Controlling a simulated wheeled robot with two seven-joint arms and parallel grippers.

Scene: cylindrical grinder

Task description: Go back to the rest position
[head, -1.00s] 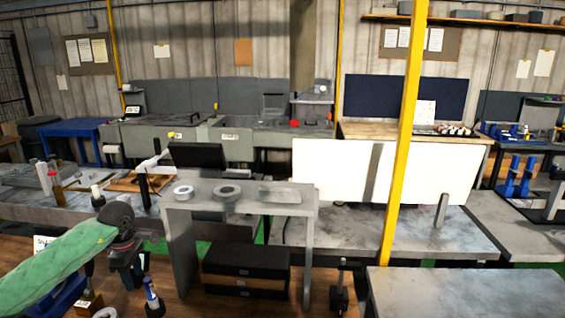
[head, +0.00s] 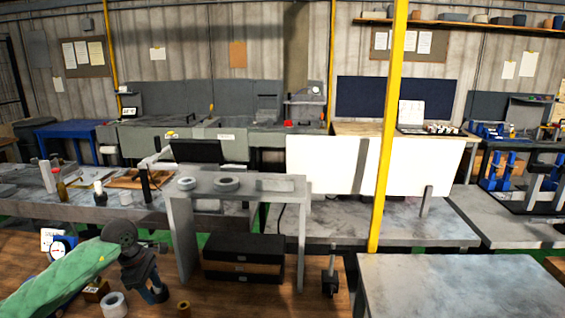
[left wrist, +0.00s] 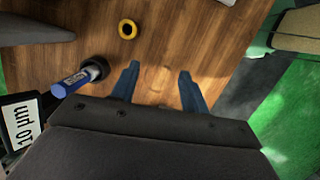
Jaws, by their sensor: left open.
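My left arm, in a green sleeve, comes in from the lower left of the head view. The gripper is open and empty. My right gripper is in neither view.
A grey table (head: 240,202) with rings on top stands right of the gripper. A white roll (head: 113,305) and a yellow ring (head: 183,308) are near it. The wrist view shows a blue-and-white cylinder (left wrist: 75,80) and a "10 µm" label (left wrist: 20,118). A grey worktop (head: 460,285) is lower right.

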